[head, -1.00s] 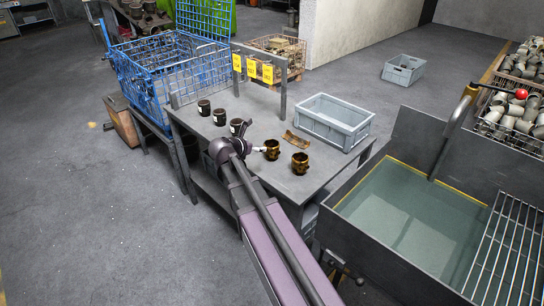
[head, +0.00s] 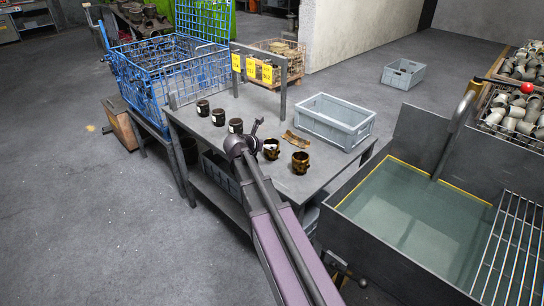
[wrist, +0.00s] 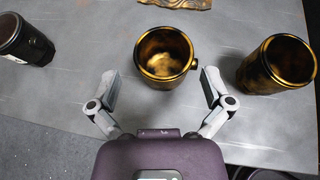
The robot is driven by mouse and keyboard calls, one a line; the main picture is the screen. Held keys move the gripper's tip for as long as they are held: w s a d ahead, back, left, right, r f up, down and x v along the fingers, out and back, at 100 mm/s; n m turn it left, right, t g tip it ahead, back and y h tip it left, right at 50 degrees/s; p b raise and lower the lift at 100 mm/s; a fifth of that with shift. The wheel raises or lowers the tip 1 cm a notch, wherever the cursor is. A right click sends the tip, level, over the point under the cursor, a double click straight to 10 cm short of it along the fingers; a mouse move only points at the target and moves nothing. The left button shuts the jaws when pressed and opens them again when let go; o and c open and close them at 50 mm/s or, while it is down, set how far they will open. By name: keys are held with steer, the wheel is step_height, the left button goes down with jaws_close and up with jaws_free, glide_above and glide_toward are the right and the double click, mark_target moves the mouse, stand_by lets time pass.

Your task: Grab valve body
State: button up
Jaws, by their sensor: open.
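A bronze-brown, cup-shaped valve body (wrist: 165,57) stands upright on the grey table, at the upper middle of the wrist view. It also shows in the head view (head: 271,150), partly hidden by my gripper. My gripper (wrist: 159,82) is open and empty. Its two fingers reach toward the near left and near right sides of this valve body, which stands ahead between their tips; contact cannot be told. A second bronze valve body (wrist: 278,64) stands to the right, also seen in the head view (head: 300,162). A dark, white-labelled body (wrist: 25,42) is at the left.
Dark labelled bodies (head: 218,117) stand in a row on the table's left. A brown curved piece (head: 296,139) lies behind the bronze bodies. A grey crate (head: 335,120) sits at the table's right, before a water tank (head: 410,215). A sign frame (head: 284,90) stands at the back.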

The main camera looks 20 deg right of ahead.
mark_target(275, 142)
steer(key=shift+w+d+f, duration=0.2)
steer(key=shift+d, duration=0.2)
steer(key=shift+b+x, duration=1.35)
steer(key=shift+x, duration=1.2)
steer(key=shift+s+d, duration=0.1)
steer(key=c, duration=1)
steer(key=shift+r, duration=0.15)
steer(key=shift+c, duration=0.2)
step_height(275, 142, up, 3)
steer(key=p, duration=0.3)
steer(key=shift+r+p, duration=0.2)
steer(key=shift+p, duration=0.2)
steer(key=s+a, duration=0.3)
steer(key=s, duration=0.4)
steer(key=s+a+r+p, duration=0.1)
steer(key=s+a, duration=0.2)
steer(key=s, duration=0.4)
steer(key=shift+s+a+r, duration=0.15)
steer(key=shift+s+a, duration=0.15)
